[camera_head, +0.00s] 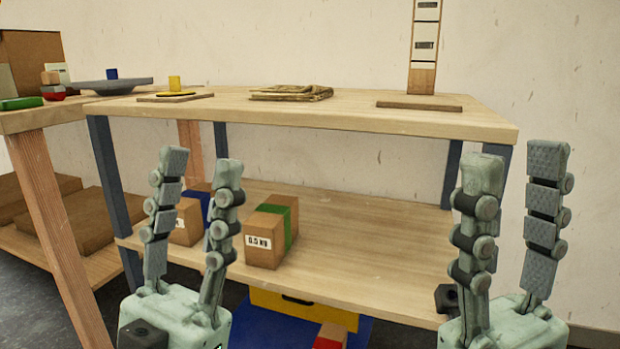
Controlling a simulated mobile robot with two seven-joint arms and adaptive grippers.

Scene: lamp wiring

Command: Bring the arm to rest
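My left gripper (201,172) stands upright at the lower left, its two fingers spread apart with nothing between them. My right gripper (514,168) stands upright at the lower right, also with its fingers apart and empty. Both are in front of the wooden workbench (360,114) and touch nothing that I can see. The arms below the grippers are out of the picture.
A box marked 0.5 kg (265,238) with a green band sits on the lower shelf (370,240). On the bench top are a folded cloth-like stack (290,92), a yellow piece (175,83) and a flat board (419,106). A second table (30,122) stands left.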

